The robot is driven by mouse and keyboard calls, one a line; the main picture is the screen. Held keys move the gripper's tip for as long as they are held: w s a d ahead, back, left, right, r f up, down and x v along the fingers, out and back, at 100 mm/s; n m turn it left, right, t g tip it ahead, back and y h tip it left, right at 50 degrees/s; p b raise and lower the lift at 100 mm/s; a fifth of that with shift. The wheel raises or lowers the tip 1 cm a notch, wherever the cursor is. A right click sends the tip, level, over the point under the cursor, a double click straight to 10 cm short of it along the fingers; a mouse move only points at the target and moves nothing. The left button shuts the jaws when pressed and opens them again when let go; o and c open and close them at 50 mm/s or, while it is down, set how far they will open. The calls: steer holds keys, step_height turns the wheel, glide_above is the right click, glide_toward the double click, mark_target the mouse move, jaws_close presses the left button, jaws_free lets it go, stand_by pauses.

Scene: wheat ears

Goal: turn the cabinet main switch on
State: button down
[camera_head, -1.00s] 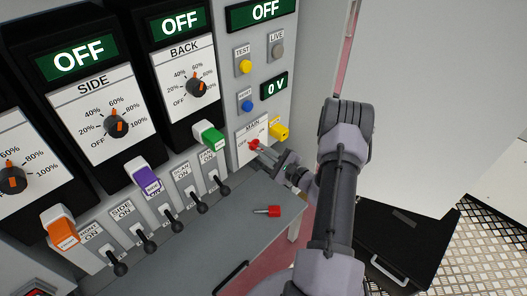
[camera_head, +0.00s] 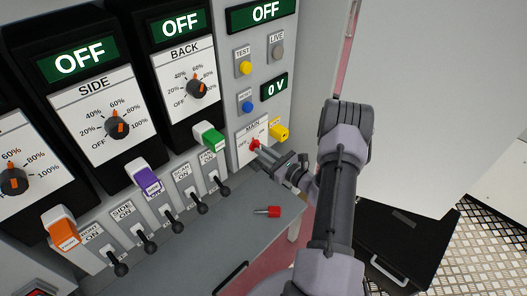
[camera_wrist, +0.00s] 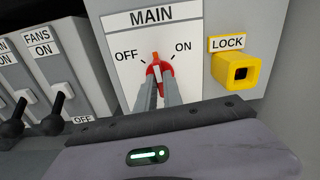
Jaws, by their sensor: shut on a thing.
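The main switch (camera_head: 255,143) is a red knob with an orange pointer on a white plate marked MAIN, on the right part of the cabinet front. In the wrist view the knob (camera_wrist: 153,68) sits between the OFF and ON labels. Its pointer is roughly upright, between the two words. My gripper (camera_wrist: 158,84) is shut on the knob, with one finger on each side, hiding its lower part. In the head view my gripper (camera_head: 262,150) reaches the knob from the lower right.
A yellow lock (camera_wrist: 236,70) is just right of the switch. A red-handled key-like piece (camera_head: 272,211) lies on the grey ledge (camera_head: 236,222) below. The displays read OFF (camera_head: 266,12) and 0 V (camera_head: 274,87).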

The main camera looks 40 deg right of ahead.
steer(key=shift+m+p, duration=0.85)
steer(key=shift+m, duration=4.05)
steer(key=shift+f, duration=0.1)
steer(key=c, duration=1.5)
jaws_free()
steer(key=s, duration=0.5)
steer(key=s+d+p, duration=0.1)
steer(key=s, duration=0.5)
steer(key=s+p, duration=0.1)
steer(key=s, duration=0.5)
steer(key=shift+s+d, duration=0.15)
steer(key=shift+s, duration=0.05)
